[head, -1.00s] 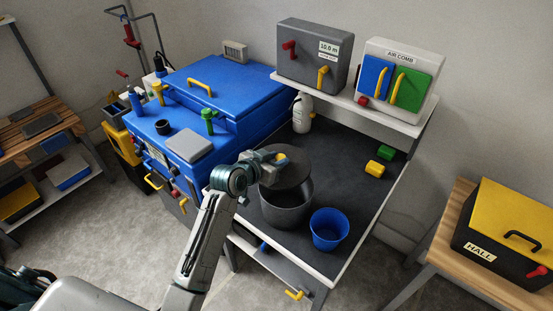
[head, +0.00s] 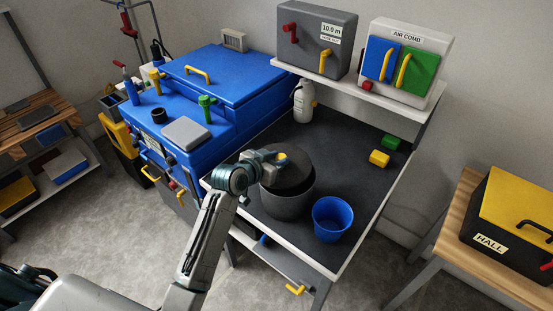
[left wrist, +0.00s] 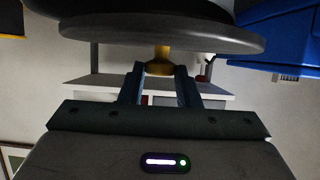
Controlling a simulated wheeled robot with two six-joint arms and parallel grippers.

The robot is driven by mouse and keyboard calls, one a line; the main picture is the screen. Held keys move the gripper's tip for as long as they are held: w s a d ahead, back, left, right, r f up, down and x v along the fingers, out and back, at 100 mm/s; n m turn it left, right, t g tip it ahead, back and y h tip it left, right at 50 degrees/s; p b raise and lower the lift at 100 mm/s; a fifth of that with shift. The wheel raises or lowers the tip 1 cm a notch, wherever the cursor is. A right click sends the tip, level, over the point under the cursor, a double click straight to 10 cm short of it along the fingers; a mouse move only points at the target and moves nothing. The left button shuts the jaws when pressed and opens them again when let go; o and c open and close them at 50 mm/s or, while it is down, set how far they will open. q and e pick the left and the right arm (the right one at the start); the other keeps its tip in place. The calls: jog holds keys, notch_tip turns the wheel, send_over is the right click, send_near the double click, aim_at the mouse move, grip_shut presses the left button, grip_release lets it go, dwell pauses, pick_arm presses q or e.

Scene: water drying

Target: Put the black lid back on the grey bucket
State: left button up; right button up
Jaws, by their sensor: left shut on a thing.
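The black lid (head: 288,177) is a dark round disc held over the mouth of the grey bucket (head: 288,206), which stands on the dark bench top. The bucket's rim shows past the lid at the front and right. I cannot tell whether lid and rim touch. My left gripper (head: 277,157) is shut on the lid's yellow knob (head: 283,156). In the left wrist view the knob (left wrist: 161,62) sits between the fingertips (left wrist: 160,70), with the lid (left wrist: 160,32) spreading across the top. My right gripper is not in view.
A blue bucket (head: 332,218) stands close to the right of the grey one. Green (head: 391,142) and yellow (head: 379,158) blocks and a white bottle (head: 304,101) are farther back. A large blue chest (head: 225,90) borders the bench (head: 345,133) on the left. The bench's middle is clear.

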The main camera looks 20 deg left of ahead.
pick_arm(q)
jog(key=shift+f, duration=0.25)
jog(key=o, duration=1.1)
jog(key=shift+c, duration=0.2)
jog(key=shift+s, duration=0.1)
jog(key=shift+s+a, duration=0.15)
jog(key=shift+s, duration=0.05)
jog(key=b+v, duration=0.2)
jog(key=v, duration=0.8)
